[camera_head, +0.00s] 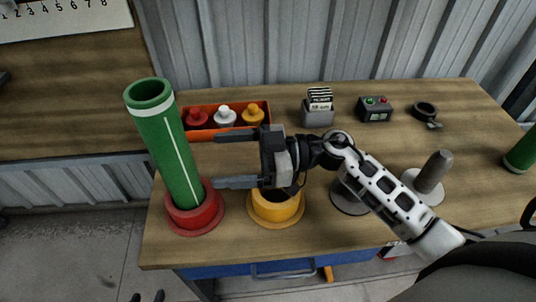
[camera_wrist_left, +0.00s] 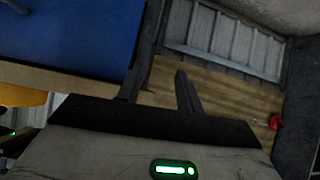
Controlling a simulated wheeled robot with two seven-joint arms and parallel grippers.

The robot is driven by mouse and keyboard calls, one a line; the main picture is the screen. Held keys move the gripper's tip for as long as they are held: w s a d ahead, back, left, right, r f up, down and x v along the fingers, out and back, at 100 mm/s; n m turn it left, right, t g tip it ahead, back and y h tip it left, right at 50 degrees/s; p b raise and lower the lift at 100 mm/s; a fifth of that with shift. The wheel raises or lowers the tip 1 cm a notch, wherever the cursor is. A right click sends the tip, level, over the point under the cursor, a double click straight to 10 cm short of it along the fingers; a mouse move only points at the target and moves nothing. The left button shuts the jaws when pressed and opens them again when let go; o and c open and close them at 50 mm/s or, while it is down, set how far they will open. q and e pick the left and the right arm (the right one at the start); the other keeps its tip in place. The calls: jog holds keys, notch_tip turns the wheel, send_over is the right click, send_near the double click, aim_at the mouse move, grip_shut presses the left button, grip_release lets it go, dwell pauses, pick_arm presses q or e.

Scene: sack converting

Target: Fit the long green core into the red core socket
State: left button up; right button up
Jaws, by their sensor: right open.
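The long green core (camera_head: 168,135) stands with its lower end inside the red core socket (camera_head: 195,215) at the table's left front. It leans left in the picture; I cannot tell whether it is truly tilted, and its bottom end is hidden by the socket. My right gripper (camera_head: 215,160) is open and empty, its fingers pointing left toward the core with a small gap to it. My left gripper (camera_head: 147,297) barely shows at the bottom edge, off the table front. In the left wrist view its fingers (camera_wrist_left: 160,88) are apart with nothing between them.
A yellow socket (camera_head: 262,214) stands right of the red one, partly under my right gripper. An orange tray (camera_head: 232,131) with bottles lies behind. A grey post (camera_head: 434,172) and another green core (camera_head: 522,152) stand to the right. A blue drawer (camera_head: 225,270) is under the tabletop.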

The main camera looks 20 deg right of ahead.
jog(key=v, duration=0.7)
jog(key=shift+b, duration=0.45)
